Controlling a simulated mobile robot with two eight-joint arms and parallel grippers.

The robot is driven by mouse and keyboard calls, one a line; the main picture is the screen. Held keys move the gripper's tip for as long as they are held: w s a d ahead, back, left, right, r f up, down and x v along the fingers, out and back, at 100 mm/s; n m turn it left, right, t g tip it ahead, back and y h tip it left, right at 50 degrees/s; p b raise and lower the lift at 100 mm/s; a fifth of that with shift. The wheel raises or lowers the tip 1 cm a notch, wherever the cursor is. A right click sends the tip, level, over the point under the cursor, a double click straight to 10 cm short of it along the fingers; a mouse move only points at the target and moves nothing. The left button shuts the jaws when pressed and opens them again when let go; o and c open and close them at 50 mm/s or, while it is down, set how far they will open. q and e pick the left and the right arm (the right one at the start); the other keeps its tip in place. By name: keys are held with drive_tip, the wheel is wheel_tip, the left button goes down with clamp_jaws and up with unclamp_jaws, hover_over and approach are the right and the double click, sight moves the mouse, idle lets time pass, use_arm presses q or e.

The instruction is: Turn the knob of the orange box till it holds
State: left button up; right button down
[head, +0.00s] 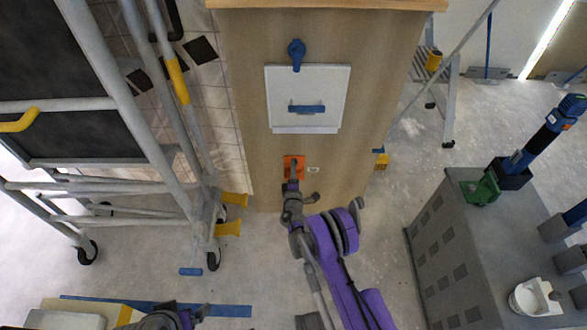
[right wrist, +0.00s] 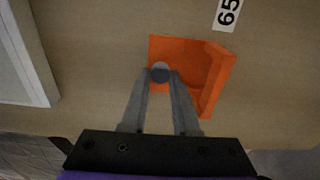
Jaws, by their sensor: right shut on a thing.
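The orange box (head: 294,161) is fixed low on the wooden face, below the white panel. It also shows in the right wrist view (right wrist: 207,68). Its round grey knob (right wrist: 160,72) sits near the box's left part. My right gripper (right wrist: 161,80) has its two fingertips closed on the knob, one on each side; in the head view it (head: 293,182) hides the knob and part of the box. My left arm shows at the bottom edge of the head view, and I cannot make out its fingertips.
A white panel (head: 307,84) with a blue handle (head: 307,109) and a blue latch (head: 297,54) is above the box. A wheeled metal scaffold (head: 150,130) stands left; a grey cabinet (head: 446,262) stands right. A label reading 65 (right wrist: 228,12) is beside the box.

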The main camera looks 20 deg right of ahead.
idle(0.3)
drive_tip(key=c, duration=0.6)
unclamp_jaws()
drive_tip(key=shift+c, duration=0.2)
drive_tip(key=shift+s, duration=0.1)
drive_tip(key=p+v, duration=0.1)
drive_tip(key=v, duration=0.9)
drive_tip(key=shift+s+p, duration=0.3)
drive_tip(key=shift+p, duration=0.1)
drive_tip(key=shift+a, duration=0.1)
